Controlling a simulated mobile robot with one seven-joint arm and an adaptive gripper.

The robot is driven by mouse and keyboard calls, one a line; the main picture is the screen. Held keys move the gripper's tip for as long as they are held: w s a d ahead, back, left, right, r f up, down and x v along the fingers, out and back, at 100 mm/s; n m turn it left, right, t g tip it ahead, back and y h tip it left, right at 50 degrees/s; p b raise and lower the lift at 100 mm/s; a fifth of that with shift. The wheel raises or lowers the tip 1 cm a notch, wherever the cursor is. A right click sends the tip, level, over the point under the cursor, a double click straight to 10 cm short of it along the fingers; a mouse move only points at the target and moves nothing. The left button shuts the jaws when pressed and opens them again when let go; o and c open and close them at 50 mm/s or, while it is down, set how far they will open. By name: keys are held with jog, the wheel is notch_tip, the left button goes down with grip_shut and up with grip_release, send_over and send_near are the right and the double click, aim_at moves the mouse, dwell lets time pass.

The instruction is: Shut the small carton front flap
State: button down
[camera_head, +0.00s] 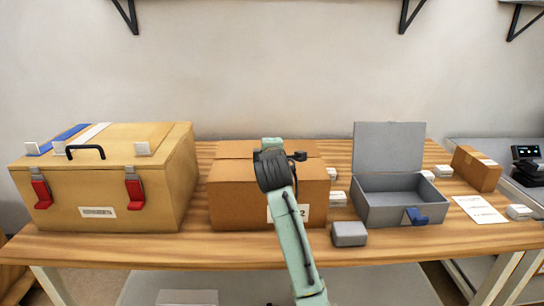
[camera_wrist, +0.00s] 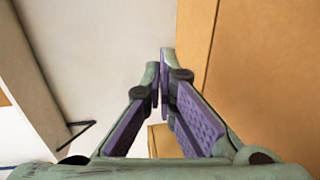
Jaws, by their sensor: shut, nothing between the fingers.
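A brown cardboard carton (camera_head: 230,190) stands at the middle of the wooden table, with a white label on its front partly hidden by my arm. Its top looks closed from here, but my arm covers the middle, so I cannot tell how its flaps lie. In the wrist view, brown cardboard (camera_wrist: 265,70) fills the right side, close beside the fingers. My gripper (camera_wrist: 160,80) is shut and empty, its fingertips together. In the head view the wrist is in front of the carton's top, and the fingers are mostly hidden. A smaller brown box (camera_head: 478,170) stands at the far right.
A large tan case (camera_head: 100,185) with red latches stands left. An open grey box (camera_head: 385,208) with a raised lid and a grey block (camera_head: 349,234) are right of the carton. Small white boxes and a paper sheet (camera_head: 480,209) lie further right. The table's front strip is mostly clear.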

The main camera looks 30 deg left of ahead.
jog(key=shift+w+a+f+g+h, duration=0.2)
jog(key=shift+f+g+h, duration=0.1)
jog(key=shift+f+g, duration=0.2)
jog(key=shift+w+a+f+g+h, duration=0.1)
jog(key=shift+w+f+g+h, duration=0.1)
jog(key=shift+f+g+h, duration=0.3)
jog(key=shift+w+a+f, duration=0.1)
jog(key=shift+w+f, duration=0.15)
jog(key=shift+f, duration=0.4)
notch_tip(320, 180, up, 14)
jog(key=b, duration=0.1)
jog(key=shift+y+b, duration=0.3)
jog(key=shift+b, duration=0.05)
